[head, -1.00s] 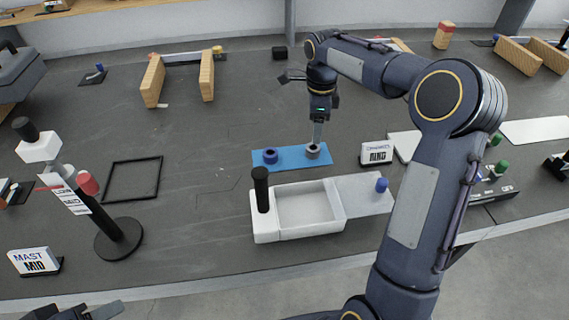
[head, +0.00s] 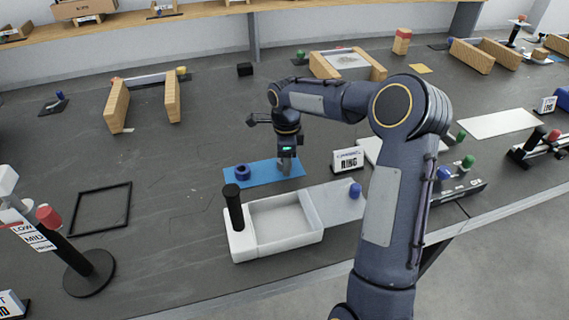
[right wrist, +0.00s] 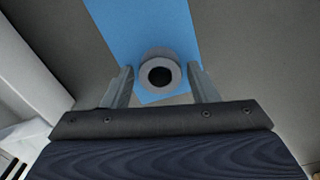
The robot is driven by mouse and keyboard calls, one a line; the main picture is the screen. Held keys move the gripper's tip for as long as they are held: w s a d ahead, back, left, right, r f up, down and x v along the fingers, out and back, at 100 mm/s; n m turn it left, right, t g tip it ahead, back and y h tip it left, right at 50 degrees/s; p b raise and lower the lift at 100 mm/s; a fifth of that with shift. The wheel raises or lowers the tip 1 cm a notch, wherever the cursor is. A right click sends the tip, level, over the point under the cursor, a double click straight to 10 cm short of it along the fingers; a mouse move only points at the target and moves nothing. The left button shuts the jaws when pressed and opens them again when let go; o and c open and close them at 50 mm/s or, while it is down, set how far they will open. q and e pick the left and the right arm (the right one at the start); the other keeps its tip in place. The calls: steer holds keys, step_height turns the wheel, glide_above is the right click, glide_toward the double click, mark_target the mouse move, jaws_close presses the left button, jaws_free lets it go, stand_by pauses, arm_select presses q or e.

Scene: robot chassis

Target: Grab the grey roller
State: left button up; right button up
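The grey roller is a short, thick ring with a dark hole; it shows in the right wrist view (right wrist: 160,55) at the end of the blue mat (right wrist: 143,22). The mat also shows in the head view (head: 263,176). My right gripper (head: 287,167) points down over the mat's right end and mostly hides the roller there. In the right wrist view, the right gripper (right wrist: 160,78) is open, with one finger on each side of the roller. A small gap shows on the right; contact on the left is unclear. My left gripper is out of view.
A dark blue ring (head: 243,172) lies on the same mat, left of the gripper. A white tray (head: 290,250) with a black post (head: 233,207) stands in front. A RING sign (head: 347,161) stands close to the right.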

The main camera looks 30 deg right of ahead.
steer(key=c, duration=0.8)
steer(key=shift+c, duration=0.3)
steer(key=shift+r, duration=0.15)
